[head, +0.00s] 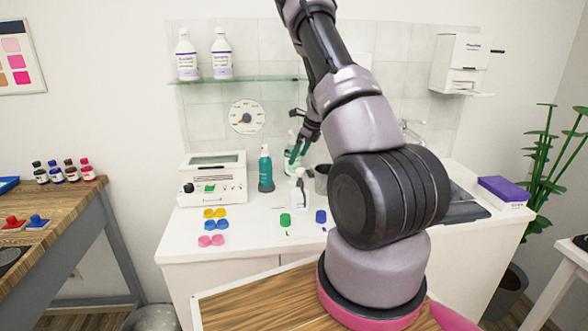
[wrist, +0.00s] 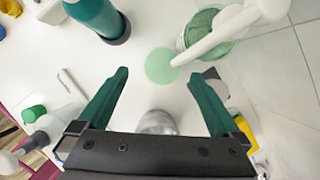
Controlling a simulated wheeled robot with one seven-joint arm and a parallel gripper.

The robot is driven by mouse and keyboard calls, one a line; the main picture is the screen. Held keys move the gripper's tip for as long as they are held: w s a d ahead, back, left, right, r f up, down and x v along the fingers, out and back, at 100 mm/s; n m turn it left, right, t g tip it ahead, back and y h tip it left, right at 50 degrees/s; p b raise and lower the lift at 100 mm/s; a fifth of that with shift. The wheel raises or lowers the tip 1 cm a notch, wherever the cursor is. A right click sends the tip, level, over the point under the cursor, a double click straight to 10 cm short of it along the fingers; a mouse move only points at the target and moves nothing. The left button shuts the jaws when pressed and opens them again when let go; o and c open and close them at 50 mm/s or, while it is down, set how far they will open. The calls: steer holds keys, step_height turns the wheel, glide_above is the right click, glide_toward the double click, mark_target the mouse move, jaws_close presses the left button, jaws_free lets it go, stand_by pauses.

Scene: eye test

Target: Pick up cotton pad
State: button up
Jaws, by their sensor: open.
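A flat, round, pale green pad (wrist: 160,65), which looks like the cotton pad, lies on the white counter in the wrist view. My gripper (wrist: 160,74) is open, with its two green fingers spread to either side of the pad in the picture. Nothing is held between them. In the head view my gripper (head: 297,152) hangs above the back of the counter. I cannot make out the pad there. A clear jar with green content (wrist: 205,30) stands beside the pad at the upper right, with a white spout-like part (wrist: 225,36) reaching over it toward the pad.
A teal bottle (head: 265,170) stands left of my gripper and shows at the upper left of the wrist view (wrist: 96,14). A white device (head: 213,180) and coloured lens cases (head: 215,224) are further left. A purple-topped box (head: 503,191) sits far right.

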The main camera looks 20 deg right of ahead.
mark_target(295, 164)
steer(key=x, duration=0.4)
steer(key=shift+w+d+f, duration=0.1)
steer(key=shift+d, duration=0.1)
steer(key=c, duration=1.4)
steer(key=shift+o, duration=0.2)
step_height(295, 164, up, 7)
steer(key=s+d, duration=1)
steer(key=s, duration=0.4)
steer(key=shift+s+d, duration=0.2)
steer(key=shift+s, duration=0.2)
